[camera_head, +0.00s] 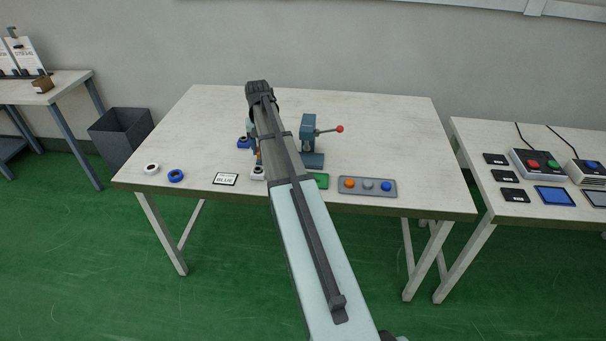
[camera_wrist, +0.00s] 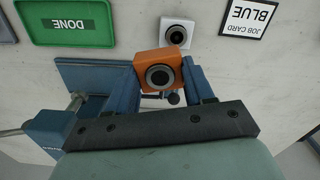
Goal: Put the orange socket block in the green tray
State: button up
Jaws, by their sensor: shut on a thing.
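The orange socket block (camera_wrist: 148,59), with a dark round socket, sits between the two fingers of my gripper (camera_wrist: 160,74) in the wrist view. The gripper is shut on it. In the head view only a sliver of orange (camera_head: 259,155) shows beside my arm, which hides most of the gripper. The green tray (camera_wrist: 63,41), marked DONE, is at the upper left of the wrist view, apart from the block. In the head view part of the tray (camera_head: 320,181) shows at the table's front, right of my arm. How high the block is held is hard to tell.
A white block (camera_wrist: 177,31) stands near the orange one, by a BLUE job card (camera_wrist: 248,17). A blue press (camera_head: 309,140) with a red-knobbed lever stands behind the green tray.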

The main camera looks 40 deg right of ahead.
jog(key=s+a+f+n, duration=0.25)
jog(key=s+a, duration=0.35)
jog(key=a, duration=0.3)
jog(key=s+a+f+n, duration=0.2)
jog(key=s+a+f, duration=0.2)
jog(key=s+a, duration=0.4)
jog(key=d+r+m, duration=0.1)
jog(key=d, duration=0.3)
jog(key=w+d+r+m, duration=0.1)
jog(key=d+r, duration=0.1)
jog(key=d, duration=0.3)
jog(key=w+d+r+m, duration=0.1)
jog(key=d, duration=0.4)
jog(key=shift+w+d+r+m, duration=0.15)
jog(key=shift+w+m, duration=0.1)
jog(key=d+r+m, duration=0.4)
jog(key=d, duration=0.8)
jog(key=shift+s+a+f, duration=0.1)
jog(key=shift+s+f, duration=0.1)
jog(key=shift+f, duration=2.2)
jog(key=shift+s+f, duration=0.2)
jog(key=shift+f, duration=2.15)
jog(key=o, duration=1.1)
jog(key=shift+f, duration=0.15)
jog(key=shift+c, duration=0.2)
